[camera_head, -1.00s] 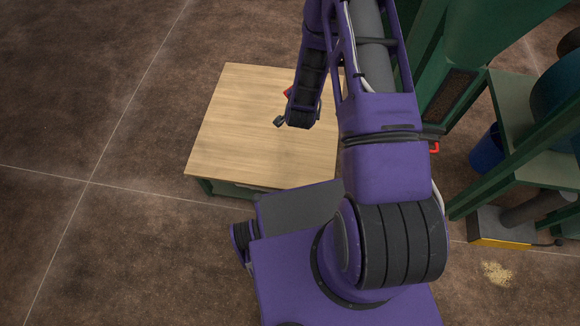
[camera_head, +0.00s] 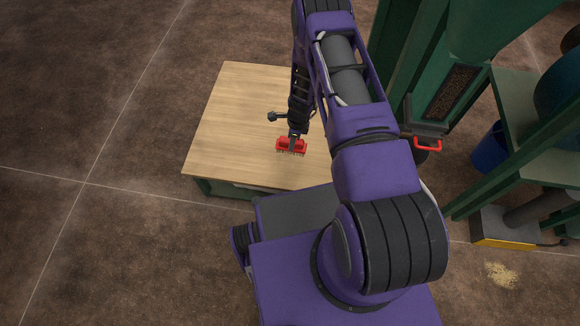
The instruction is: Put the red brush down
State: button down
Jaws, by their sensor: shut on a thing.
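The red brush (camera_head: 291,146) is at the end of my gripper (camera_head: 293,137), over the front middle part of the wooden tabletop (camera_head: 230,120). My gripper points down toward the front edge of the table and is shut on the brush. The red head and a pale lower fringe show. The handle is mostly hidden by my gripper. From this angle I cannot tell whether the brush touches the tabletop or is held just above it.
A green frame with a red handle (camera_head: 427,144) stands right of the table. A blue bucket (camera_head: 490,152) and a yellow-edged box (camera_head: 503,240) are farther right. Pale grain (camera_head: 500,273) lies on the floor. The left half of the tabletop is clear.

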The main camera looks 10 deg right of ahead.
jog(key=shift+s+a+f+m, duration=0.15)
jog(key=shift+a+f+m, duration=0.15)
jog(key=shift+a, duration=0.25)
notch_tip(320, 180, down, 10)
jog(key=shift+r+b, duration=0.2)
jog(key=shift+b, duration=0.9)
jog(key=c, duration=0.5)
grip_release()
